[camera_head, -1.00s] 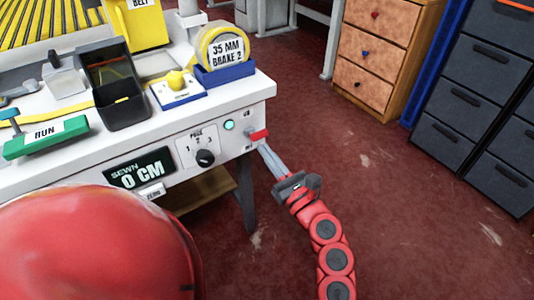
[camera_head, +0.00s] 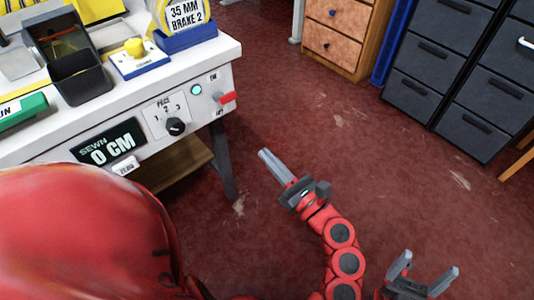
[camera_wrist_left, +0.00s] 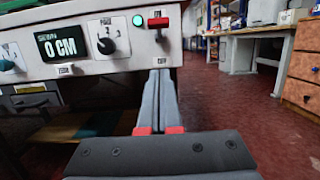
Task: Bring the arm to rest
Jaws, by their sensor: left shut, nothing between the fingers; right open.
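My left gripper (camera_head: 265,154) is shut and empty, held over the open floor just off the machine table's front right corner. In the left wrist view its two fingers (camera_wrist_left: 160,76) lie side by side, pointing at the table front below the red lever. The red lever (camera_head: 228,98) sits on the front panel beside a lit green lamp (camera_head: 196,90); it also shows in the left wrist view (camera_wrist_left: 158,22). In the head view the gripper is clear of the lever. My right gripper (camera_head: 428,264) is open and empty at the bottom right.
The white machine table (camera_head: 90,113) fills the left, with a dial (camera_head: 175,127) and a "0 CM" display (camera_head: 108,143) on its front. A wooden drawer unit (camera_head: 333,38) and dark drawers (camera_head: 473,133) stand at the back right. The red floor (camera_head: 330,125) between is clear.

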